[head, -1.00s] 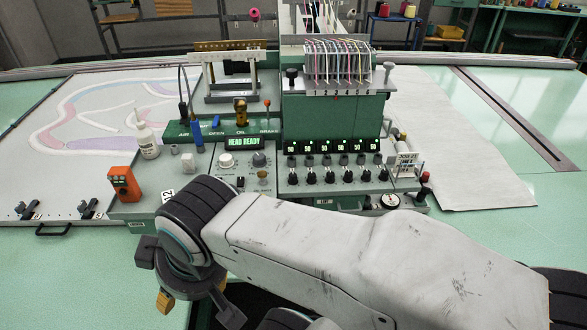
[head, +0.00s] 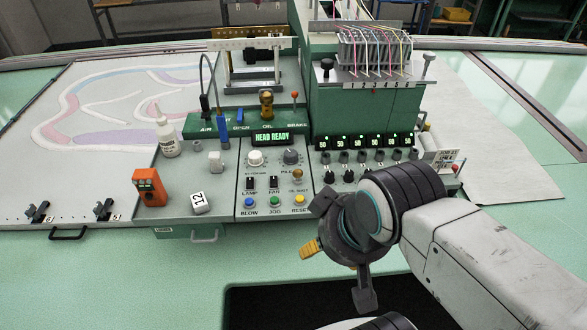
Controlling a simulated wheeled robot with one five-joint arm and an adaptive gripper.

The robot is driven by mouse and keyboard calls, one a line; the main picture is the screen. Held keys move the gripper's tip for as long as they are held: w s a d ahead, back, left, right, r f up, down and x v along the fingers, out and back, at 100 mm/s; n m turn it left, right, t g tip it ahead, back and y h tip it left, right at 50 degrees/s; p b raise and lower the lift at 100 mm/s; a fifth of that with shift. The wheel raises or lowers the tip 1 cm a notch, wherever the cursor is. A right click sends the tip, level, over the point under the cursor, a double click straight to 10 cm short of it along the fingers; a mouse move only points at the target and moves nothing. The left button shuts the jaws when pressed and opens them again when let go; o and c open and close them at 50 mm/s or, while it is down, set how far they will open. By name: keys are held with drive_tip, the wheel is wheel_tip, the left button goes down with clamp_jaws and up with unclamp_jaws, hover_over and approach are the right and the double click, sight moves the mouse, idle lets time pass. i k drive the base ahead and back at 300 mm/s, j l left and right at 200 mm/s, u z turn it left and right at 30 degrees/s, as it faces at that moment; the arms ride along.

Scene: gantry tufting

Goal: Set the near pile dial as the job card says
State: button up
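Two knobs sit side by side on the grey control panel (head: 248,210), below the green HEAD READY display: a white knob (head: 255,157) on the left and a dark knob (head: 291,157) on the right. A label starting with "PIL" shows under the dark knob; the settings are too small to read. My gripper (head: 338,252) hangs in front of the console, right of and nearer than the knobs, touching nothing visible. Its finger opening is unclear.
Lamp and fan switches and blow, jog and reset buttons (head: 275,201) lie below the knobs. An orange device (head: 149,187), a block marked 12 (head: 198,203) and a white bottle (head: 167,138) stand left. My arm hides part of the small-knob row (head: 330,177).

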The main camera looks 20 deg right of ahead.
sight(291, 158)
drive_tip(key=k+l+z, duration=0.1)
drive_tip(key=z, duration=0.25)
drive_tip(key=l+z, duration=0.35)
drive_tip(key=k+l+z, duration=0.1)
drive_tip(key=l+z, duration=0.25)
